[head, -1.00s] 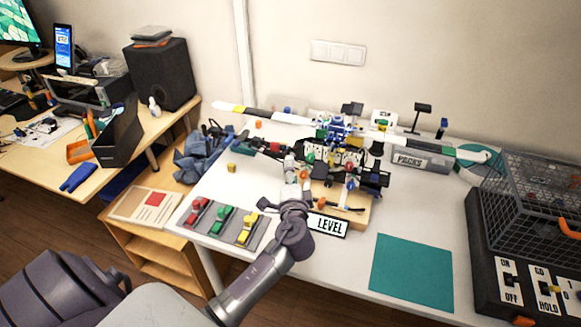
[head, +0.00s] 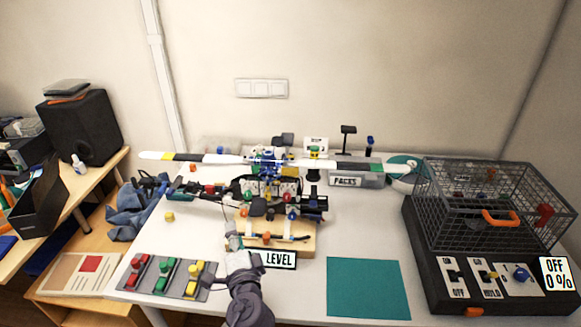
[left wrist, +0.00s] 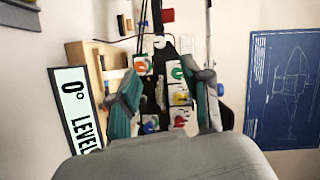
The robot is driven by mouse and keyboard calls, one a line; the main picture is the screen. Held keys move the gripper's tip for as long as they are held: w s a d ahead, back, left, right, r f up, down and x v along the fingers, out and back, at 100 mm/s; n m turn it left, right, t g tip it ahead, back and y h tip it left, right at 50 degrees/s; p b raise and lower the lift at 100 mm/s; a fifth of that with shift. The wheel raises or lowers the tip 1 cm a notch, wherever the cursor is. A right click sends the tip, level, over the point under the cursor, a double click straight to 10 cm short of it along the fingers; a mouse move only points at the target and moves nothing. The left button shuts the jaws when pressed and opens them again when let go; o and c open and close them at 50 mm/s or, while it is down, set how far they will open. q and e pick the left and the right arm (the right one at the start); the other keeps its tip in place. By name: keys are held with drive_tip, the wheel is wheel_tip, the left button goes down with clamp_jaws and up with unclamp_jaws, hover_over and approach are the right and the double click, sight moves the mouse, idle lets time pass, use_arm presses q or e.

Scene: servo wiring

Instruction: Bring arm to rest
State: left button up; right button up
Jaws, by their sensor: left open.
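My left gripper (head: 233,236) is open in the middle of the white table, close in front of the wooden servo board (head: 300,240) and the LEVEL sign (head: 279,260). In the left wrist view its two teal-padded fingers (left wrist: 163,80) stand apart, with coloured round connectors (left wrist: 180,95) visible between and beyond them. I cannot tell whether a finger touches anything. The sign, reading 0° LEVEL (left wrist: 78,112), stands left of the fingers. Behind the board is the rig with a long white propeller beam (head: 225,159). My right gripper is not in view.
A panel with red, green and yellow switches (head: 140,295) lies at front left. A teal mat (head: 368,288) lies right of the sign. A wire cage (head: 490,205) stands on a black switch box (head: 430,275) at the right.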

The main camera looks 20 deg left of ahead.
use_arm(q)
drive_tip(key=shift+s, duration=0.1)
drive_tip(key=s+f+n+g+h, duration=0.1)
drive_tip(key=s+f, duration=0.1)
drive_tip(key=s, duration=0.1)
drive_tip(key=s+f+n+g+h, duration=0.1)
drive_tip(key=s+f+n+g, duration=0.1)
drive_tip(key=s+f, duration=0.1)
drive_tip(key=s+f+n+g+h, duration=0.1)
drive_tip(key=s+f+n+g, duration=0.1)
drive_tip(key=s, duration=0.1)
drive_tip(key=shift+s+a+f, duration=0.2)
drive_tip(key=shift+a+f, duration=0.05)
drive_tip(key=shift+f, duration=0.05)
drive_tip(key=s+d+f+n+g+h, duration=0.1)
drive_tip(key=s+d+f+g+h, duration=0.15)
drive_tip(key=s+d+h, duration=0.35)
drive_tip(key=s+d+f+n+g+h, duration=0.1)
drive_tip(key=s+d+f+g, duration=0.15)
drive_tip(key=s, duration=0.65)
wheel_tip(320, 180, down, 25)
drive_tip(key=s+g, duration=0.2)
drive_tip(key=s+a+f+g, duration=0.1)
drive_tip(key=s+a+f, duration=0.1)
drive_tip(key=s+f, duration=1.3)
drive_tip(key=shift+s+f, duration=0.3)
drive_tip(key=shift+s, duration=0.15)
drive_tip(key=shift+a, duration=0.15)
drive_tip(key=shift+c, duration=0.3)
